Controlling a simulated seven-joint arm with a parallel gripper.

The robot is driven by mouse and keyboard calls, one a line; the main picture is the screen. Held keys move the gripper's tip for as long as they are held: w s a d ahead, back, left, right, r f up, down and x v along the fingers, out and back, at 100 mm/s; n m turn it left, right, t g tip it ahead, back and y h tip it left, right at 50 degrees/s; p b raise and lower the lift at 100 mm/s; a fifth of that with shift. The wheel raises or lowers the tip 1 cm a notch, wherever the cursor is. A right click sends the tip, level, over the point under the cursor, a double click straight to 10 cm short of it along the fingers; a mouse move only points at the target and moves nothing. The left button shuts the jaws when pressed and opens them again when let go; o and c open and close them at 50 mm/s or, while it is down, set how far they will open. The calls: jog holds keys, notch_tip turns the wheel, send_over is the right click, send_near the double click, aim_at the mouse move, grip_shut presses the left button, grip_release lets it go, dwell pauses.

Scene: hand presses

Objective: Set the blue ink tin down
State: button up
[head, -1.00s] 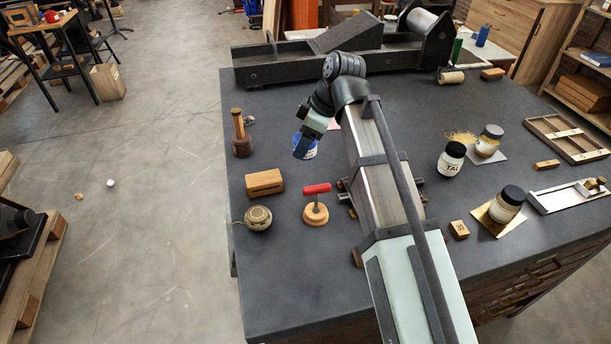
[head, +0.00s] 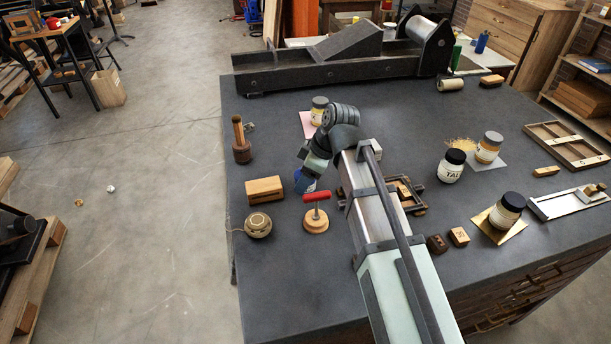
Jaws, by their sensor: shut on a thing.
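The blue ink tin (head: 305,182) shows as a small blue patch below my wrist, left of the middle of the dark bench. Most of it is hidden behind my gripper (head: 307,174). My gripper is shut on the tin. I cannot tell whether the tin touches the bench top (head: 275,285) or hangs just above it.
A wooden block (head: 264,189), a red-handled tool (head: 316,212) and a twine ball (head: 257,224) stand close by. A wooden mallet-like tool (head: 240,140) is to the left. A yellow-labelled jar (head: 318,111) on a pink sheet stands behind. The front left bench top is clear.

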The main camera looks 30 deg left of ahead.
jog(key=o, duration=1.3)
jog(key=shift+f, duration=0.1)
jog(key=shift+c, duration=0.2)
jog(key=v, duration=1.2)
jog(key=shift+w+d, duration=0.1)
